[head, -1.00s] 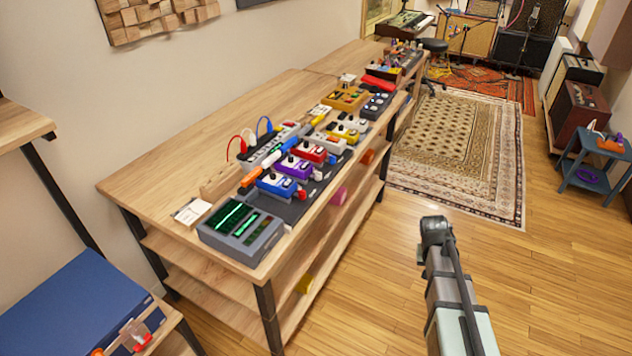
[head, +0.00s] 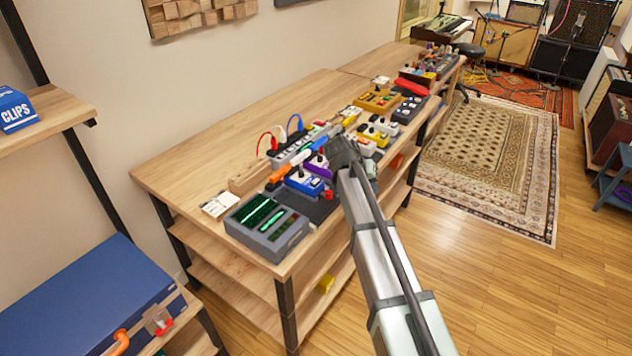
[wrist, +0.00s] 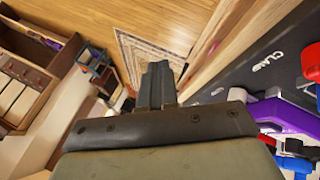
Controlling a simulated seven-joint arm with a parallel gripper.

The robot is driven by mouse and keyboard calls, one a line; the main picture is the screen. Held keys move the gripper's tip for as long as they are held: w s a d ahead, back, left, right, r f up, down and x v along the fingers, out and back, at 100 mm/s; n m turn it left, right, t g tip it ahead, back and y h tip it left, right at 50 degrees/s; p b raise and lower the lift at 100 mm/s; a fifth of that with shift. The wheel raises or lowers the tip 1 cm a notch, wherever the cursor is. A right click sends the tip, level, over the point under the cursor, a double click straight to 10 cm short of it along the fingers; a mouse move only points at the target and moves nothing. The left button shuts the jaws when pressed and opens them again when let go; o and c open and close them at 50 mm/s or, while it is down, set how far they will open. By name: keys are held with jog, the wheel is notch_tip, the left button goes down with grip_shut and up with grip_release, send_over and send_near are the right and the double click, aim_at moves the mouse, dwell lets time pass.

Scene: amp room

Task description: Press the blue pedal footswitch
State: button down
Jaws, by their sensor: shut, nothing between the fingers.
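The blue pedal (head: 302,184) sits in the front row of the pedalboard on the wooden table, just behind the grey device with green displays. Its footswitch is too small to make out clearly. My gripper (wrist: 158,84) shows in the wrist view with its dark fingers together and nothing between them. In the head view the dark end of my arm is over the right edge of the pedalboard, right of and beyond the blue pedal. Blue parts show at the wrist view's lower right (wrist: 296,165).
The grey device (head: 266,226) stands at the table's near end, beside a small white box (head: 220,205). Yellow pedals (head: 376,134) and cables crowd the board farther back. The table's left side is bare. Open floor lies to the right.

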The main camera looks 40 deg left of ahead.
aim_at(313, 182)
jog(key=s+a+r+t, duration=0.1)
jog(key=s+a+r, duration=0.2)
jog(key=a+r, duration=0.2)
jog(key=s+a+r+t, duration=0.1)
jog(key=s+a+r, duration=0.2)
jog(key=a+r, duration=0.3)
jog(key=a, duration=0.5)
jog(key=shift+s+a+r+n+t+y, duration=0.25)
jog(key=shift+s+n+t+y, duration=0.05)
jog(key=shift+f, duration=4.45)
jog(key=shift+f, duration=0.15)
jog(key=shift+f, duration=0.3)
jog(key=shift+f, duration=0.45)
jog(key=shift+r, duration=0.9)
jog(key=shift+r, duration=0.1)
